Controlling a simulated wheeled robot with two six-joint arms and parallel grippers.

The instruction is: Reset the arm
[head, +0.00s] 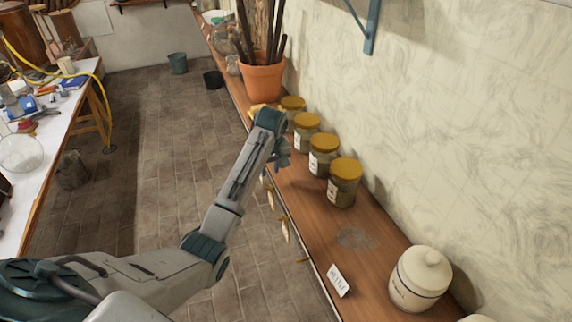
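My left arm comes in from the lower left and reaches across to the edge of the wooden shelf (380,272). My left gripper (282,153) is at the far end of the arm, small and dark, beside the row of jars. The wrist partly hides it, and I cannot tell whether its fingers are open or shut. The nearest jar (343,184) has a mustard-coloured lid and a pale label; several like it stand in a row behind it. My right gripper is not in view.
A terracotta pot (262,80) with dark sticks stands beyond the jars. A white lidded canister (420,277) and a small label card (339,281) are on the near shelf. A cluttered workbench (55,145) is at the left. The brick floor (150,160) between is largely clear.

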